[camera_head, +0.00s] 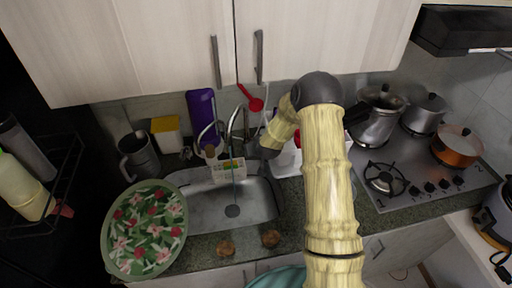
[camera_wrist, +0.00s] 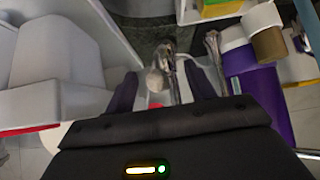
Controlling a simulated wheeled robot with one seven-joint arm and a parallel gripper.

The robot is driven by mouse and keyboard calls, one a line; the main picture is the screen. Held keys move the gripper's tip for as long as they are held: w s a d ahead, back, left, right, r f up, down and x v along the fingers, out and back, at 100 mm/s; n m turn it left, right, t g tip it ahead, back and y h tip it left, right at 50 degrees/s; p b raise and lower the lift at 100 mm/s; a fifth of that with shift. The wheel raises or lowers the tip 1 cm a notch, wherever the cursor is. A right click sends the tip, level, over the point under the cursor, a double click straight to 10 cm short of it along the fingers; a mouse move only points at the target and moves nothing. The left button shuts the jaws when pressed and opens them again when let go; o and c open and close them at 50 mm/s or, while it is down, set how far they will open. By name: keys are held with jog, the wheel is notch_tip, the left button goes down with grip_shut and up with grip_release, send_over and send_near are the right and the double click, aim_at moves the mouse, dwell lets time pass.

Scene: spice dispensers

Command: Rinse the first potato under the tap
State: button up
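Two brown potatoes, one on the left (camera_head: 226,248) and one on the right (camera_head: 271,238), lie on the counter's front strip before the sink. The metal sink (camera_head: 205,207) has a tap (camera_head: 232,122) at its back edge, with a thin line, perhaps water, running down from it. My gripper (camera_wrist: 163,88) has its two dark fingers apart in the wrist view. A metal piece with a pale rounded end shows between or beyond them; I cannot tell what it is. In the head view my gripper is right of the tap, above the sink's right side, its fingertips unclear.
A green floral plate (camera_head: 118,241) stands left of the sink. A white rack (camera_head: 229,170) sits at the sink's back. A jug (camera_head: 138,156), a yellow-topped box (camera_head: 166,134) and a purple board (camera_head: 202,105) line the wall. Pots and a stove (camera_head: 385,178) are at right.

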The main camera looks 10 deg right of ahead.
jog(key=shift+s+r, duration=0.4)
jog(key=shift+r, duration=0.1)
jog(key=shift+p+v, duration=0.4)
jog(key=shift+v, duration=0.45)
jog(key=shift+p+v, duration=0.5)
jog(key=shift+v, duration=1.5)
jog(key=shift+s+f, duration=0.1)
